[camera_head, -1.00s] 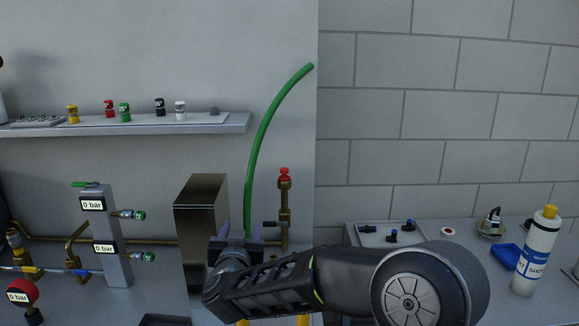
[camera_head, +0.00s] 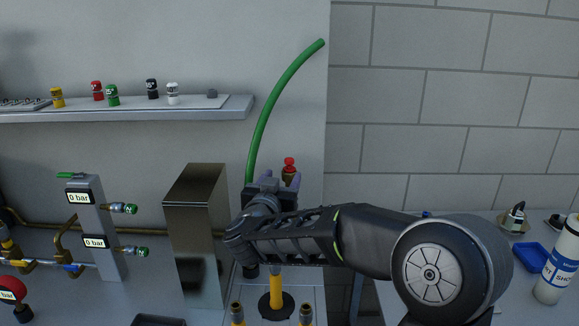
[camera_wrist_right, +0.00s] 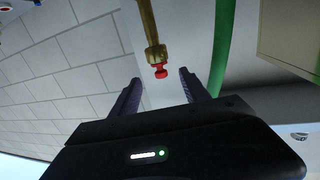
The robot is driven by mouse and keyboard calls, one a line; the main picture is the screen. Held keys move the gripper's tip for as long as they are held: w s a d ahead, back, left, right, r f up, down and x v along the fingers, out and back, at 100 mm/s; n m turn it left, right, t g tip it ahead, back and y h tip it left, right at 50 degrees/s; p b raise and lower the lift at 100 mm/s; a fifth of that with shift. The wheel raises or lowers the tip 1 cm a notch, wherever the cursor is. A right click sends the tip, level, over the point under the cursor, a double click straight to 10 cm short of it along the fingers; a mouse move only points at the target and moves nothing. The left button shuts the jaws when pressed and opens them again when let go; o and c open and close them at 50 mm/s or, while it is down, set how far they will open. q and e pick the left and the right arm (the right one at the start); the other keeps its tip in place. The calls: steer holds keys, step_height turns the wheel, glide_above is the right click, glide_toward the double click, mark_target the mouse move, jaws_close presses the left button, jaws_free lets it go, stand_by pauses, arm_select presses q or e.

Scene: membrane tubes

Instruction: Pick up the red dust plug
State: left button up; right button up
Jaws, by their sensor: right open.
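In the right wrist view the red plug (camera_wrist_right: 160,73) shows at the end of the brass fitting (camera_wrist_right: 151,35), between the two open fingertips of my right gripper (camera_wrist_right: 160,78). The jaws stand apart on either side of it with visible gaps, and nothing is held. My left gripper is not in view.
A green tube (camera_head: 267,110) rises just behind and left of the gripper. A tall metal box (camera_head: 195,235) stands to the left. A white bottle (camera_head: 560,262) stands at the far right.

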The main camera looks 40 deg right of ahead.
mark_target(289, 166)
steer(key=shift+w+d, duration=0.15)
steer(key=shift+d, duration=0.05)
steer(key=p+x, duration=0.2)
steer(key=x, duration=0.3)
steer(key=shift+d, duration=0.1)
stand_by(0.6)
jaws_close()
stand_by(0.5)
